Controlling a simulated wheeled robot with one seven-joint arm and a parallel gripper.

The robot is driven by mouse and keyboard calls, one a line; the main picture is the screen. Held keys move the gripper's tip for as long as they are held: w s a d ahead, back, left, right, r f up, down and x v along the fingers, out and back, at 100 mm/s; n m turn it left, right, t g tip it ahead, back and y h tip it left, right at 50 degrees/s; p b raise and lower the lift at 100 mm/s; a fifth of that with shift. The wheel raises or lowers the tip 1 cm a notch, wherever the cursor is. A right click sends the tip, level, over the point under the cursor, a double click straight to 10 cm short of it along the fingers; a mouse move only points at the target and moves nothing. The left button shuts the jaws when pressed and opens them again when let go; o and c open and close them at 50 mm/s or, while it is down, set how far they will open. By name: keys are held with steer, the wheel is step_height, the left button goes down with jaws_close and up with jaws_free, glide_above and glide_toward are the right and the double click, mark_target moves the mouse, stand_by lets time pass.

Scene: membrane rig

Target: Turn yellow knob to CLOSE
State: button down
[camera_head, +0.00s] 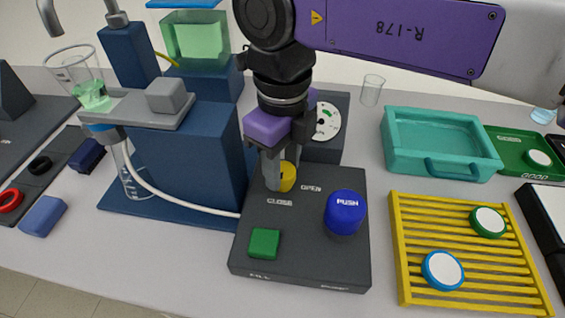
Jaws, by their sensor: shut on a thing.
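The yellow knob (287,177) sits at the back of a dark control box (310,258), between the CLOSE and OPEN labels. OPEN is to its right and CLOSE is in front of it to the left. My gripper (282,176) points down from above and is shut on the yellow knob, with a grey finger covering its left side. The knob's pointer is hidden, so I cannot tell which label it faces. The box also carries a blue PUSH button (345,212) and a green square button (264,243).
A blue rig (185,155) with a white hose stands left of the box, with a flask (130,175) and beaker (88,90). A dial unit (327,125) stands behind. A teal tray (440,140) and yellow rack (470,255) lie right. Front table edge is clear.

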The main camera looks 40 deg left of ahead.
mark_target(283, 169)
steer(key=c, duration=0.9)
jaws_free()
steer(key=shift+o, duration=0.2)
steer(key=shift+r, duration=4)
